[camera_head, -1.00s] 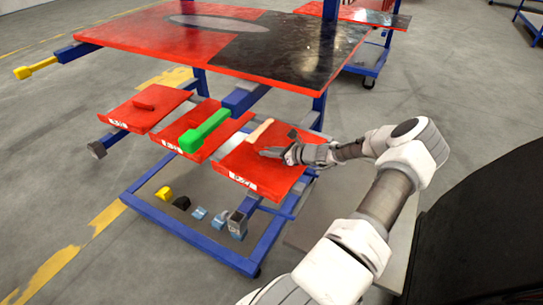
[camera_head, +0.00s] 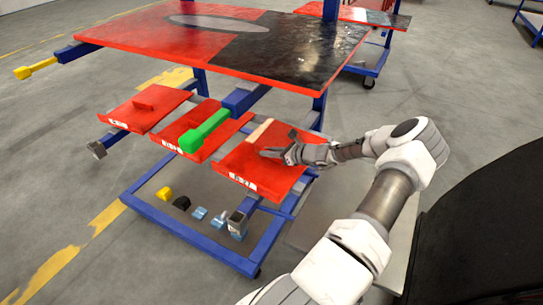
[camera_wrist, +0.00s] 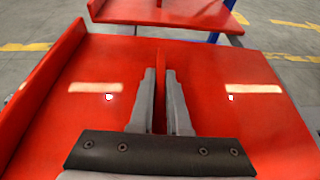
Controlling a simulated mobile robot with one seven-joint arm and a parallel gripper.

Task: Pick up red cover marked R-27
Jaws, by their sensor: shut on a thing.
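Three red covers hang in a row under the table top: a left one (camera_head: 130,118), a middle one (camera_head: 172,138) and a right one (camera_head: 235,165). Each has white lettering on its front edge, too small to read, so I cannot tell which is R-27. My gripper (camera_head: 274,153) is at the right red cover. In the wrist view, my gripper (camera_wrist: 160,75) is shut with its grey fingers on either side of the thin upright red fin of this cover (camera_wrist: 220,60). The lower part of the fin is partly hidden between the fingers.
A large red and black table top (camera_head: 150,35) is above and behind the covers. A green-ended bar (camera_head: 205,132) sticks out over the middle cover. A blue lower frame (camera_head: 190,237) has several small blocks near it. Grey floor is open at the left.

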